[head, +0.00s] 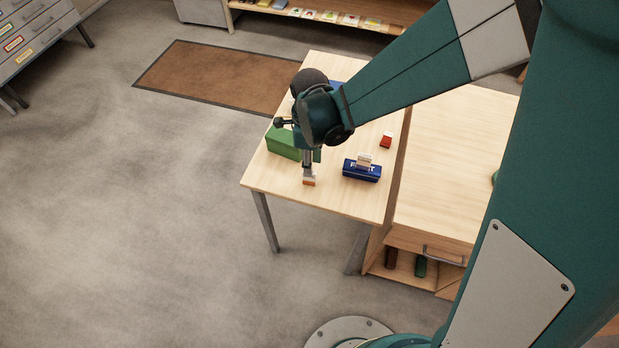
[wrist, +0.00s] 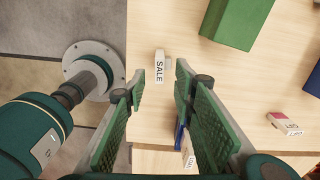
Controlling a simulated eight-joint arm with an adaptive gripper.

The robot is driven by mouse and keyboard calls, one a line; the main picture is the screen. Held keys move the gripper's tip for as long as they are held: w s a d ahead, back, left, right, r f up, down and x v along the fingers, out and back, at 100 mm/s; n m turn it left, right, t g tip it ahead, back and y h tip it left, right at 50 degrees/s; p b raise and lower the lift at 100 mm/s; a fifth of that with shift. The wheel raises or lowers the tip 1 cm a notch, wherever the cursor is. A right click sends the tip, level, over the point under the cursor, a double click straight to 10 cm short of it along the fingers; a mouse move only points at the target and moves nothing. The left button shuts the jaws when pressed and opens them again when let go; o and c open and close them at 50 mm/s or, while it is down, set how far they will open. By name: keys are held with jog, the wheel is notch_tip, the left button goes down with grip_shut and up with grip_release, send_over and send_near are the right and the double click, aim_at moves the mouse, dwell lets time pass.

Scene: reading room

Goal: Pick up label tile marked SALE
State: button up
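The label tile marked SALE (wrist: 160,67) is small and pale with dark letters. In the wrist view it appears between the tips of my gripper (wrist: 160,80), with a visible gap on each side. My gripper is open and empty, pointing down. In the head view my gripper (head: 308,163) is just above a small white and orange tile (head: 309,181) near the table's front edge. The exact height gap is hard to tell.
A green box (head: 283,142) stands left of my gripper. A blue lettered box (head: 361,173) with a pale tile (head: 364,160) on top is to the right. A red and white tile (head: 386,140) lies farther right. The wooden table (head: 345,202) is bare in front.

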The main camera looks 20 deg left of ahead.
jog(key=shift+f, duration=0.4)
jog(key=shift+f, duration=0.15)
jog(key=shift+f+b, duration=0.3)
jog(key=shift+f, duration=2.15)
grip_shut()
